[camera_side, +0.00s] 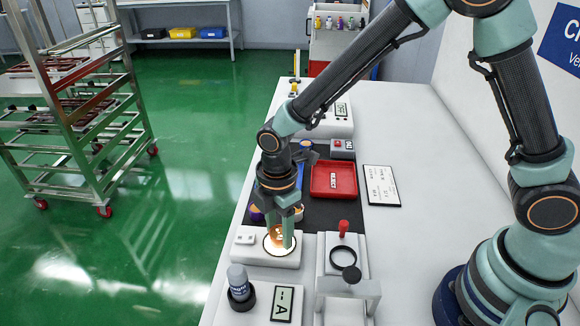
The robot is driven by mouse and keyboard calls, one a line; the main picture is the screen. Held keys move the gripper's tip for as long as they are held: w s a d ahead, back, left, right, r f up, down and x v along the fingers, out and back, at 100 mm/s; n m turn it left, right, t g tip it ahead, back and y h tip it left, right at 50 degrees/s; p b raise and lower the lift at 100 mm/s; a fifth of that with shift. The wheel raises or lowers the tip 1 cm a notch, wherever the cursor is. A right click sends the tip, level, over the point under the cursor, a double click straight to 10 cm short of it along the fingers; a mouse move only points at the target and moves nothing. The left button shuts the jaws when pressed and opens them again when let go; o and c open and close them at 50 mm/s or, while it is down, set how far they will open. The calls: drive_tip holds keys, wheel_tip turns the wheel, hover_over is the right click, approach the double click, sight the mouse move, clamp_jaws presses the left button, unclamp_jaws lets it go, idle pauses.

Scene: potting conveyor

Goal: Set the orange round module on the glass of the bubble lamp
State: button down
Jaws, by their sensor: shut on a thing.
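The bubble lamp is a white box (252,253) at the near left of the bench, with a round, brightly lit glass (279,252) in a dark ring. My gripper (279,241) points down over this glass. Its pale green fingers are shut on the orange round module (277,235), which shows as an orange, glowing patch between them. The fingers hide part of the module and of the glass. I cannot tell whether the module touches the glass or hangs just above it.
A red reject tray (333,193) and a white card (381,186) lie behind. A stand with a red knob (344,227) and black ring (343,257) is close on the right. A grey-capped bottle (238,280) and a display (283,303) stand in front.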

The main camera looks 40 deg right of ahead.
sight(279, 235)
drive_tip(key=shift+f, duration=0.15)
drive_tip(key=shift+c, duration=1.6)
unclamp_jaws()
wheel_tip(279, 235, up, 11)
drive_tip(key=s+d+r+m+t, duration=0.2)
drive_tip(key=d+r+m, duration=0.3)
drive_tip(key=d+m, duration=0.4)
drive_tip(key=s+d+r+m+t, duration=0.3)
drive_tip(key=s+d+r+m, duration=0.1)
drive_tip(key=d+m, duration=0.5)
drive_tip(key=shift+s+d+r+t, duration=0.15)
drive_tip(key=shift+s+r+t, duration=0.2)
drive_tip(key=shift+r, duration=0.2)
